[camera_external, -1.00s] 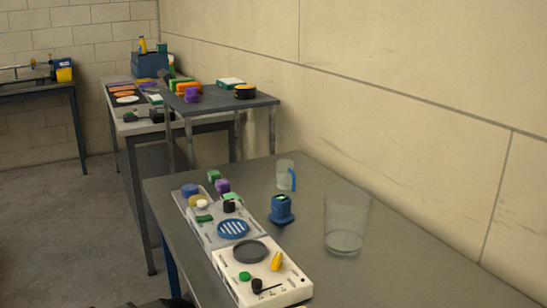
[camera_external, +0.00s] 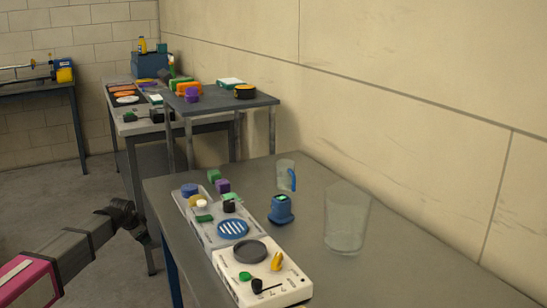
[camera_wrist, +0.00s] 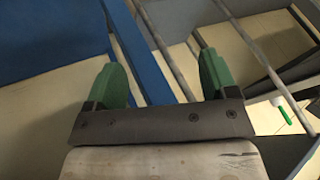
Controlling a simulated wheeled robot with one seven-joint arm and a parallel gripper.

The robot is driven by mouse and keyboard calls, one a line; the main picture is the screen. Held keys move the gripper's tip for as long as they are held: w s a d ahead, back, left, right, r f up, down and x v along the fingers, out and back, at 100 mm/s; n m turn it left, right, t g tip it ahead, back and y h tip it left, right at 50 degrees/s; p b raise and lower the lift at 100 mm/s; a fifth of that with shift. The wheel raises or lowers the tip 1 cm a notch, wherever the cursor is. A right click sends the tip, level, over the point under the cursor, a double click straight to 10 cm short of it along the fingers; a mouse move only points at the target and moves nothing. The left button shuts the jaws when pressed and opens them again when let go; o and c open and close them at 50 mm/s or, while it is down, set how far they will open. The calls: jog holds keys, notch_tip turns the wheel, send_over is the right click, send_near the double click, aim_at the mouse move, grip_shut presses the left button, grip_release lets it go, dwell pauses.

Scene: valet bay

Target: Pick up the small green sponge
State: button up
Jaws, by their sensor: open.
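In the external view, a small green block (camera_external: 214,175) that may be the sponge lies on the near grey table, at the far end of a row of items. A purple block (camera_external: 222,186) is beside it. Another flat green piece (camera_external: 231,197) lies close by, so I cannot tell for certain which is the sponge. My gripper (camera_wrist: 162,64) shows in the wrist view with two green fingers wide apart and nothing between them. In the external view my arm comes in from the lower left, its dark end left of the table and apart from the blocks.
The near table (camera_external: 400,270) also holds a white panel (camera_external: 262,289), a blue pot (camera_external: 281,209), a small glass (camera_external: 285,174) and a large clear glass (camera_external: 345,220). A raised dark shelf (camera_external: 222,101) stands behind. The wrist view shows a blue bar (camera_wrist: 135,50) and metal rails.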

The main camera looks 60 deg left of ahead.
jog(key=s+a+r+n+t+y, duration=0.35)
jog(key=a+r+n, duration=0.25)
jog(key=a+r, duration=1.2)
jog(key=s+a+r+n+t+y, duration=0.1)
jog(key=s+a+r+n+y, duration=0.2)
jog(key=r, duration=0.4)
jog(key=s+a+r+n+t+y, duration=0.1)
jog(key=s+a+r+n, duration=0.1)
jog(key=r+n, duration=0.45)
jog(key=s+a+r+n+y, duration=0.2)
jog(key=a+r, duration=0.1)
jog(key=r, duration=0.6)
jog(key=n+t+h, duration=0.5)
jog(key=n+h, duration=1)
send_near(214, 172)
jog(key=shift+s+a+r, duration=0.15)
jog(key=shift+a, duration=0.25)
jog(key=shift+d, duration=0.25)
jog(key=shift+w, duration=0.5)
jog(key=x, duration=1)
jog(key=shift+d+f, duration=0.1)
jog(key=shift+f, duration=0.2)
jog(key=c, duration=1)
